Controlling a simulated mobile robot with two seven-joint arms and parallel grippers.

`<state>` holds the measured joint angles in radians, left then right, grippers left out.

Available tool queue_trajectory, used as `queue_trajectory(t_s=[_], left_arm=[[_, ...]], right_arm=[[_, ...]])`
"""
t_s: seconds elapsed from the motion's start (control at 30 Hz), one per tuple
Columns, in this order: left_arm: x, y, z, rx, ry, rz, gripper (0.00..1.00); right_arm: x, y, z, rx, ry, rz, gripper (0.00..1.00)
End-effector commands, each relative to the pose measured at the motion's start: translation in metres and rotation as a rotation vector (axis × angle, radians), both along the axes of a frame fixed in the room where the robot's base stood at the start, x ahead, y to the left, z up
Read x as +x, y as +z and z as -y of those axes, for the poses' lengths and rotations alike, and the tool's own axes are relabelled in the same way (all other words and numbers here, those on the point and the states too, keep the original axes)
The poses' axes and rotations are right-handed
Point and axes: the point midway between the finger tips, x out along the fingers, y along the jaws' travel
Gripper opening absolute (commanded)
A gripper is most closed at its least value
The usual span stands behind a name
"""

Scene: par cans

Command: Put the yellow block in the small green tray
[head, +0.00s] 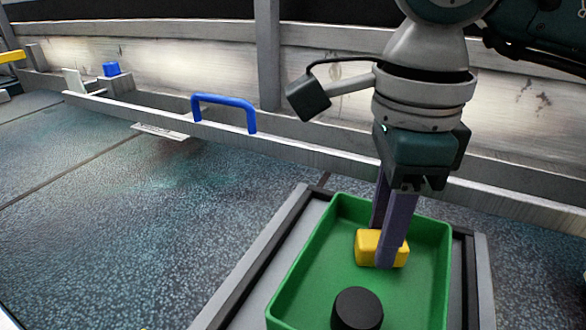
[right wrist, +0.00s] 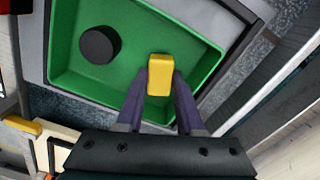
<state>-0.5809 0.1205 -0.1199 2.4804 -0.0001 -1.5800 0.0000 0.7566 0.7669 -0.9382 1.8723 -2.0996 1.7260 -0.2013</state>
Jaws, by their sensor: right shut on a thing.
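The yellow block (head: 368,246) is between the fingers of my right gripper (head: 392,262), which is shut on it. The block is inside the outline of the small green tray (head: 288,297), toward its back; I cannot tell whether it touches the floor. In the right wrist view the yellow block (right wrist: 160,75) sits between the two purple fingertips (right wrist: 160,88), over the green tray (right wrist: 66,68). A black round puck (head: 357,309) lies in the tray near the front, and it also shows in the right wrist view (right wrist: 99,44). My left gripper is not in view.
The tray sits inside a grey and black frame (head: 255,268). A blue handle (head: 224,99) stands on a low grey rail behind. A blue block (head: 111,69) is at the far left. The speckled surface (head: 130,230) left of the frame is clear.

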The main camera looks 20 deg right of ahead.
Motion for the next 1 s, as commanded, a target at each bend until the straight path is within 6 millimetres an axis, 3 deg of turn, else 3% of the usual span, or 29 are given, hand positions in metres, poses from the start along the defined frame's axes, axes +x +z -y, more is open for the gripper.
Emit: queue_trajectory(t_s=[0.33, 0.37, 0.6, 0.87, 1.0], left_arm=[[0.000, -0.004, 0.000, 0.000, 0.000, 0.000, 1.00], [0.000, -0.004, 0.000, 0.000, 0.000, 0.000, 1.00], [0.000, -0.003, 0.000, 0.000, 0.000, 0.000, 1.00], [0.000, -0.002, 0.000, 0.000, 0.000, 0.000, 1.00], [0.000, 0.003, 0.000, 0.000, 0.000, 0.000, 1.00]], right_arm=[[0.000, -0.006, 0.000, 0.000, 0.000, 0.002, 0.00], [0.000, -0.005, 0.000, 0.000, 0.000, 0.002, 0.37], [0.000, -0.004, 0.000, 0.000, -0.001, 0.001, 0.64], [0.000, -0.003, 0.000, 0.000, -0.001, 0.001, 0.66], [0.001, 0.008, 0.000, 0.001, 0.000, 0.003, 0.66]])
